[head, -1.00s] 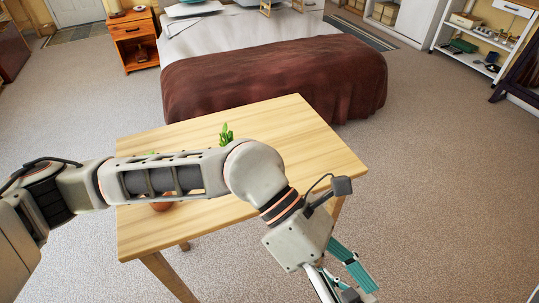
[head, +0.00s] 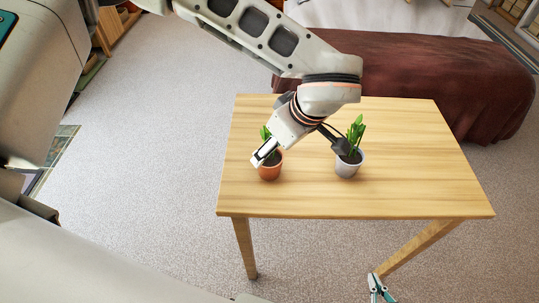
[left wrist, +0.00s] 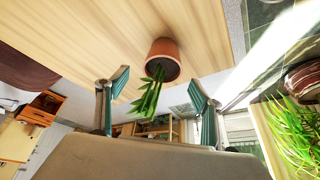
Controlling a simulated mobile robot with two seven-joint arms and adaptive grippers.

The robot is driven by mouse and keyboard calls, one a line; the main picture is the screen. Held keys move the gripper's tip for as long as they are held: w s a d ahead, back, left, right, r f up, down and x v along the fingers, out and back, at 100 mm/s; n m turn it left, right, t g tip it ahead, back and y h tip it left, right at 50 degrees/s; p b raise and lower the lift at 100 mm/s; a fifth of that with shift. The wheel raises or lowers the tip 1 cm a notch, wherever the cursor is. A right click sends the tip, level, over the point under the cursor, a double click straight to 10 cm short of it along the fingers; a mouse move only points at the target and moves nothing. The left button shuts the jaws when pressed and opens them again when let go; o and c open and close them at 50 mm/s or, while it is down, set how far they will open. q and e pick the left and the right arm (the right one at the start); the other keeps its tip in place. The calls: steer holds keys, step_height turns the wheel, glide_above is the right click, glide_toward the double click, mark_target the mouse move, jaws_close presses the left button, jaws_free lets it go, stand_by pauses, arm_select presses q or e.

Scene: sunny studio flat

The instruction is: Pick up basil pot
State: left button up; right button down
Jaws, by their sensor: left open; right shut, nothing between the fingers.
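Two potted plants stand upright on the wooden table (head: 400,195): a terracotta pot (head: 270,171) and a pale grey pot (head: 349,168), both with green leaves. I cannot tell by looks which is the basil. My left gripper (head: 263,155) is over the terracotta pot and hides part of its plant. In the left wrist view the terracotta pot (left wrist: 166,50) appears inverted, between the two spread teal fingers (left wrist: 160,84) and seemingly beyond them. My left gripper is open and empty. My right gripper (head: 378,288) is shut and empty, low near the table's right front leg.
A bed with a brown cover (head: 440,85) is behind the table. The table's front and right are bare.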

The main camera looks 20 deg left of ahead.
arm_select(q)
steer(key=x, duration=0.5)
steer(key=shift+s+a+f, duration=0.15)
steer(key=shift+f, duration=0.1)
steer(key=c, duration=1.3)
